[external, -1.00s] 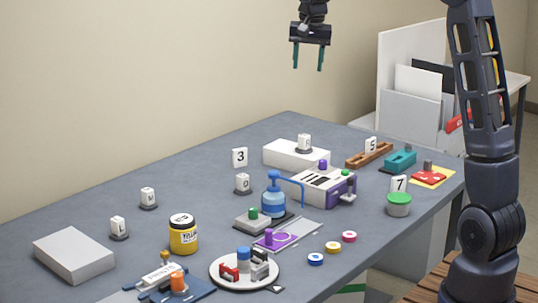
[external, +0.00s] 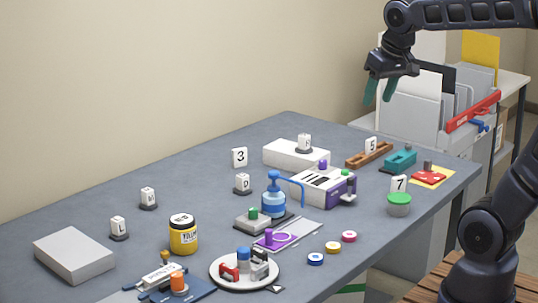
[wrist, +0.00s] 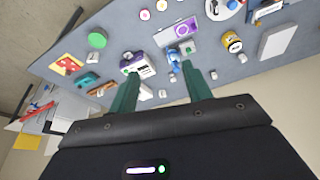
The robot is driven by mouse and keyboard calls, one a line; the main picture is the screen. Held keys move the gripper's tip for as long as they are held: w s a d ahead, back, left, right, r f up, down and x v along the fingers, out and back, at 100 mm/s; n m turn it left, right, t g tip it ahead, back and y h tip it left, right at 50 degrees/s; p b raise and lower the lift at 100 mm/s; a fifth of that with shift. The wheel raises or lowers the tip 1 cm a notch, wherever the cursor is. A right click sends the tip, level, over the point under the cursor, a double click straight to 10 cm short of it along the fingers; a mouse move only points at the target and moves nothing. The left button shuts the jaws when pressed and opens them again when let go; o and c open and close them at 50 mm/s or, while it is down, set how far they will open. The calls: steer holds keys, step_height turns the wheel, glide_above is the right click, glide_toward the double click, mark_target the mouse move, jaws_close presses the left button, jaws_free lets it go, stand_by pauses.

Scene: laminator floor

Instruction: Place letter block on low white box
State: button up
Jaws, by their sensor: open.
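My gripper (external: 379,91) is open and empty, high above the back right part of the table; its two green fingers also show in the wrist view (wrist: 159,74). Several small white letter blocks on dark round bases stand on the table: one marked L (external: 118,228), one behind it (external: 148,197), and one that looks like D (external: 242,183). Another block (external: 304,142) stands on a low white box (external: 284,157) at the back. A second low white box (external: 75,254) lies at the front left with a bare top; it also shows in the wrist view (wrist: 277,40).
A yellow jar (external: 183,236), a blue pump bottle (external: 273,196), a white and purple machine (external: 321,187) and a round white plate (external: 225,280) crowd the middle and front. Number cards 3, 5 and 7 stand around. File holders (external: 410,112) are behind right. The left back of the table is clear.

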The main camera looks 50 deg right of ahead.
steer(key=s+a+f+n, duration=0.2)
steer(key=s+f, duration=0.3)
steer(key=s, duration=0.4)
steer(key=shift+s+f+n+t, duration=0.25)
steer(key=shift+s+n+t, duration=0.05)
steer(key=shift+t, duration=0.1)
